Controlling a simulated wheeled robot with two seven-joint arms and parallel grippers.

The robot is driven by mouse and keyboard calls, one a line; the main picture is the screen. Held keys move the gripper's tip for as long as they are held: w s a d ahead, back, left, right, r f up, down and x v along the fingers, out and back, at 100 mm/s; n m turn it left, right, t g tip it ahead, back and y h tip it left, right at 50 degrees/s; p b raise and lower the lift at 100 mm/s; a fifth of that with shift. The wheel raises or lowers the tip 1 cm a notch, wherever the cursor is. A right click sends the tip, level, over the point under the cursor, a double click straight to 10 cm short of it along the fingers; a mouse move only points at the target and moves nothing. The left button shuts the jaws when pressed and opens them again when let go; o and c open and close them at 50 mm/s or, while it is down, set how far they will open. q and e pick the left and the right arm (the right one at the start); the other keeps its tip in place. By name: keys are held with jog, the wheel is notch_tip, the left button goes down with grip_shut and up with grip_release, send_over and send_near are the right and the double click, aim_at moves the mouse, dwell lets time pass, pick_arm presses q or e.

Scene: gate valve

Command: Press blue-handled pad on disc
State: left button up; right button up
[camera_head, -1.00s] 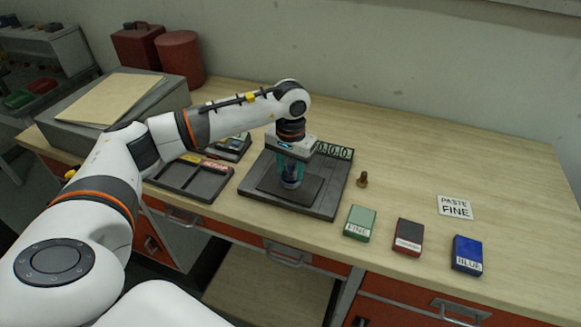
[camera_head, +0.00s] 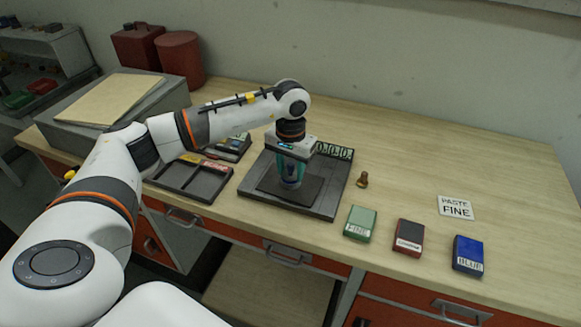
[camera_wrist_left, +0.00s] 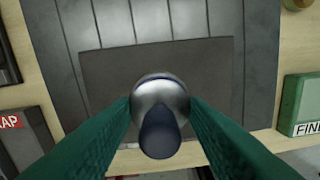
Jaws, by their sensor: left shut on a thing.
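My left gripper (camera_head: 290,180) points straight down over the dark square plate (camera_head: 266,182) on the grey ribbed fixture. Its green fingers are shut on the handle of the blue-handled pad (camera_wrist_left: 160,132), which stands roughly upright between them. A round silvery part (camera_wrist_left: 160,91) shows around the handle in the left wrist view, above the dark plate (camera_wrist_left: 215,65). I cannot tell whether this is the pad's top or the disc. The underside and any contact there are hidden. My right gripper is not in view.
A counter display (camera_head: 334,151) sits at the fixture's back edge. Green (camera_head: 360,222), dark red (camera_head: 408,237) and blue (camera_head: 468,255) boxes stand to the right, with a small brass piece (camera_head: 362,180) and a "PASTE FINE" card (camera_head: 455,207). A compartment tray (camera_head: 207,185) lies left.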

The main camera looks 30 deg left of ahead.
pick_arm(q)
jog(key=shift+s+f, duration=0.1)
jog(key=shift+f, duration=0.1)
jog(key=shift+r+p, duration=0.65)
jog(key=shift+r, duration=0.6)
jog(key=shift+r+p, duration=1.05)
jog(key=shift+r, duration=1.35)
